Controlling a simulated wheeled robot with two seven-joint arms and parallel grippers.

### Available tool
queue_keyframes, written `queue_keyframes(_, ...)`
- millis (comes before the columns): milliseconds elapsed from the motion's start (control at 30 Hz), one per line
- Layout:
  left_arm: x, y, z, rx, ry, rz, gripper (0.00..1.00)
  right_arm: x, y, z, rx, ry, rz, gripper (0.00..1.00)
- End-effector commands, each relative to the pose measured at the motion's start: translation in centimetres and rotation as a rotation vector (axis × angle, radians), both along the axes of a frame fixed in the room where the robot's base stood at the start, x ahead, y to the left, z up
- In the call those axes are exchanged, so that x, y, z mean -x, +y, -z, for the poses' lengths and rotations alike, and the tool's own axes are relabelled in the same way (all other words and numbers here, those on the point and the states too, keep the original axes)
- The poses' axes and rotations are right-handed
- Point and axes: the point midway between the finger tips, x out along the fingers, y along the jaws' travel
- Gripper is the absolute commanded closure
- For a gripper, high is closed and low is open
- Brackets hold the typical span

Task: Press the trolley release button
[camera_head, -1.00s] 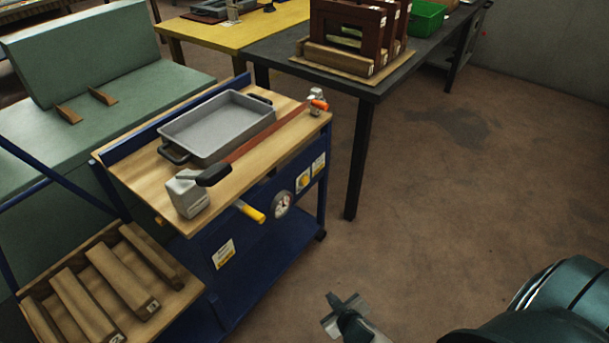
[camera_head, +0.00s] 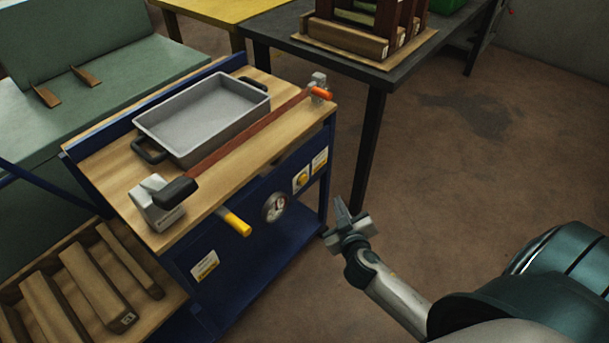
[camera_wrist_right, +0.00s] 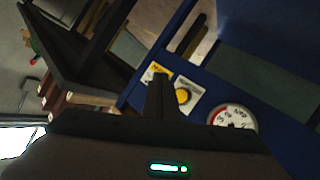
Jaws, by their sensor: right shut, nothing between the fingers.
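The blue trolley (camera_head: 232,272) has a wooden top. A round yellow button on a white label plate (camera_head: 301,179) sits on its side panel, between a dial gauge (camera_head: 275,207) and another label (camera_head: 320,160). In the right wrist view the yellow button (camera_wrist_right: 183,96) is just right of my fingertips, with the gauge (camera_wrist_right: 232,119) further right. My right gripper (camera_head: 341,209) is shut and empty, in front of the panel, to the right of the button and apart from it in the head view. My left gripper is not in view.
A grey tray (camera_head: 203,116) and a red bar with a black handle (camera_head: 240,134) lie on the trolley top. A yellow-tipped lever (camera_head: 234,223) sticks out of the side. A dark table (camera_head: 370,110) stands behind; the floor at right is clear.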

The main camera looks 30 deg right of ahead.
Motion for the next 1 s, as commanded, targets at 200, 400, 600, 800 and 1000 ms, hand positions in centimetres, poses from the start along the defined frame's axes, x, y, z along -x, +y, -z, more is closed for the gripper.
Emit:
queue_keyframes(200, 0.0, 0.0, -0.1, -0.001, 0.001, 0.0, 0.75, -0.1, -0.1, -0.3, 0.002, -0.006, 0.001, 1.0)
queue_keyframes(400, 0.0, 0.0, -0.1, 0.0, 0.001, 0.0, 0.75, -0.1, -0.1, -0.3, 0.002, -0.006, 0.001, 1.0)
queue_keyframes(600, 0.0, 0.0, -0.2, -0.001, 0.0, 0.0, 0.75, -0.5, 0.2, -0.2, 0.001, -0.006, 0.001, 1.0)
queue_keyframes(800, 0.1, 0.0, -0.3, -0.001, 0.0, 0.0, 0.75, -1.9, 0.7, -0.3, 0.002, -0.008, 0.0, 1.0)
queue_keyframes(1000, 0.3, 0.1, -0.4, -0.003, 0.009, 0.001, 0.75, -4.0, 1.6, -0.2, 0.002, -0.008, 0.0, 1.0)
